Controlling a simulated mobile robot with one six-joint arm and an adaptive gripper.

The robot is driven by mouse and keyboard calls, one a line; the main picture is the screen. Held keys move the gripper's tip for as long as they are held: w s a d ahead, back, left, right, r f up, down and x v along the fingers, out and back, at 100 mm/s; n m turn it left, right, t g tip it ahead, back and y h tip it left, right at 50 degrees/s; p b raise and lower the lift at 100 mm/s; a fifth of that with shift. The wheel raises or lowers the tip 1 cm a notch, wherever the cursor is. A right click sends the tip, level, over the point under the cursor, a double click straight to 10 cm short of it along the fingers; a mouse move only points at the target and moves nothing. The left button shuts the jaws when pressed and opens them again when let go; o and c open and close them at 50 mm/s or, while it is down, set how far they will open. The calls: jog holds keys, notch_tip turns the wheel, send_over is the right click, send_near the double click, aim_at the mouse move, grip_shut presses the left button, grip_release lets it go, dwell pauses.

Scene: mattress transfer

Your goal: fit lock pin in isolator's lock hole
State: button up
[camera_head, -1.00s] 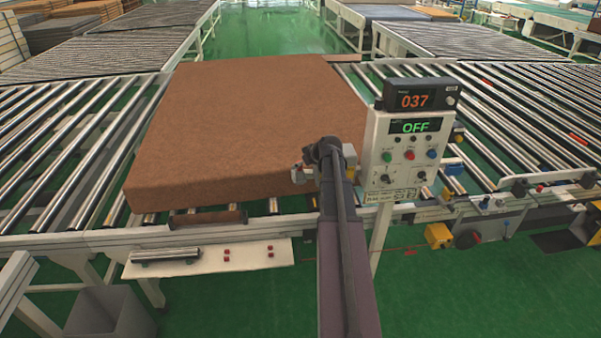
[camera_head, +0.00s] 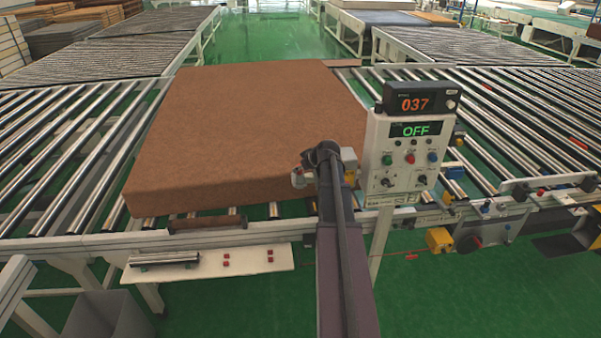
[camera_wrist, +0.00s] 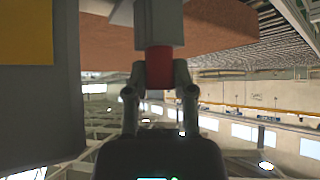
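In the wrist view my gripper (camera_wrist: 159,75) has its two fingers closed against the sides of a red cylindrical piece (camera_wrist: 158,62), seemingly the lock pin. A grey block (camera_wrist: 158,20) stands directly beyond the red piece; I cannot tell whether they are joined. The lock hole cannot be made out.
A control box (camera_head: 405,155) reading OFF stands close right of my arm. A brown mattress (camera_head: 240,125) lies on the rollers at left. A white shelf (camera_head: 205,268) with small red pieces is at lower left. Green floor is open at lower right.

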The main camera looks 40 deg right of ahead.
grip_shut()
jog(key=shift+r, duration=0.2)
notch_tip(320, 180, up, 10)
jog(key=p, duration=1)
jog(key=shift+f, duration=0.2)
dwell(0.3)
jog(key=s+a+f+n+g+y+b, duration=0.1)
jog(key=a+f+b, duration=0.4)
jog(key=a, duration=0.9)
jog(key=s+a+f+n+g+y+b, duration=0.1)
jog(key=s+a+f+n+y+b, duration=0.2)
jog(key=a, duration=1.1)
jog(key=s+a+f+n+g+y+b, duration=0.1)
jog(key=s+a+f+n+b, duration=0.3)
jog(key=a, duration=1.1)
notch_tip(320, 180, down, 4)
jog(key=n+y+b, duration=0.1)
jog(key=n+b, duration=0.1)
jog(key=b, duration=0.1)
jog(key=shift+s+g+y+b, duration=0.15)
jog(key=shift+g+y+b, duration=0.25)
